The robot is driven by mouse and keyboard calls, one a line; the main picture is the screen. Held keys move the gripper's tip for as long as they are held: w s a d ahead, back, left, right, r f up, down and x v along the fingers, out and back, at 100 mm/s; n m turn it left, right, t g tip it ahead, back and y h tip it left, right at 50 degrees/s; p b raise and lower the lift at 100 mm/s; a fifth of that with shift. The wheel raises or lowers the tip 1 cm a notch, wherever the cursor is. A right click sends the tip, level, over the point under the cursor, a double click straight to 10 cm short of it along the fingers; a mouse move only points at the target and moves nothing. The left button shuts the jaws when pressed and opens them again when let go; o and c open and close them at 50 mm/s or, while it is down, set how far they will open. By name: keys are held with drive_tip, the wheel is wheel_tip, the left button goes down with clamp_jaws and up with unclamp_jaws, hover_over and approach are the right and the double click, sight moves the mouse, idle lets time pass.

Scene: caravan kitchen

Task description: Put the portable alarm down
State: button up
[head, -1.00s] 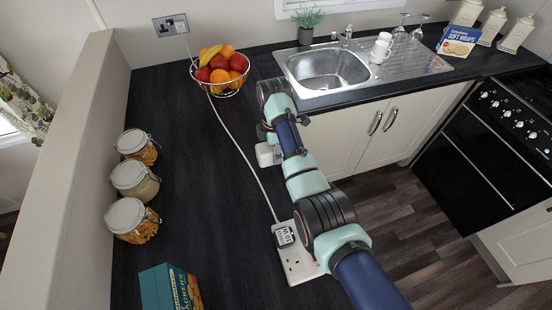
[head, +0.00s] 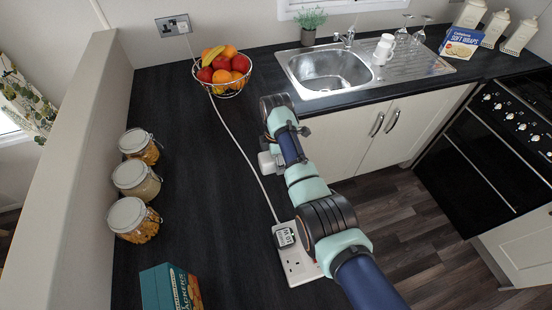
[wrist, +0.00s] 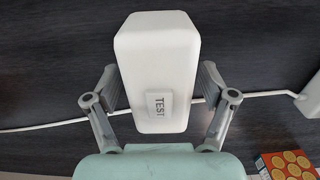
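The portable alarm (wrist: 157,60) is a white rounded box with a small TEST button, seen close up in the wrist view. In the head view, a white bit of the alarm (head: 268,162) shows at the left of my arm, low over the dark worktop (head: 190,130). My gripper (wrist: 158,88) has one grey finger against each side of the alarm and is shut on it. I cannot tell for sure whether the alarm's underside touches the worktop. In the head view, my wrist hides most of the gripper.
A white cable (head: 237,143) runs from the wall socket to an extension block (head: 297,265) near the alarm. Jars (head: 135,180) stand at left, a cracker box (head: 170,288) in front, a fruit bowl (head: 222,72) behind. The worktop between jars and cable is clear.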

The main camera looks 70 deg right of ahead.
wheel_tip(320, 180, up, 12)
drive_tip(key=shift+r+p, duration=0.25)
drive_tip(key=shift+p, duration=0.75)
drive_tip(key=shift+f, duration=0.1)
